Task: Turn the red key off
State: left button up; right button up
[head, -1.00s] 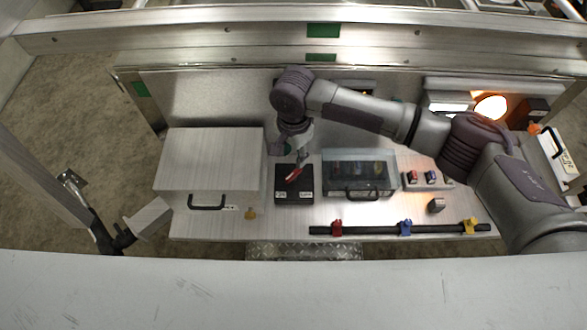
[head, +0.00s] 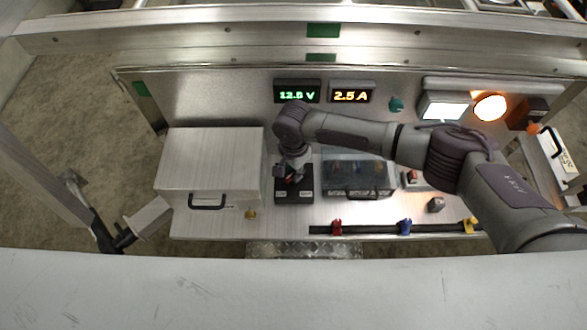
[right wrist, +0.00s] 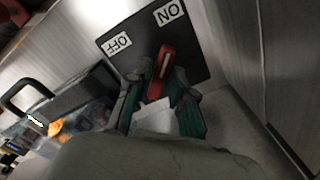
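The red key (right wrist: 163,64) stands on a black switch box (head: 294,197) with white ON and OFF labels. In the right wrist view its far end points up between the labels, nearer ON. My right gripper (right wrist: 160,88) is down at the box, with its two teal-padded fingers apart, one on each side of the key. Whether either finger touches the key is hard to tell. In the head view the right gripper (head: 290,174) partly hides the key. My left gripper does not show.
A metal box (head: 208,160) with a black handle stands left of the switch box, and a clear-lidded case (head: 357,173) right of it. Lit displays (head: 297,92) read about 12.0 V and 2.5 A. An orange lamp (head: 490,107) glows at the right. A hook rail (head: 375,229) runs along the front.

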grip_shut()
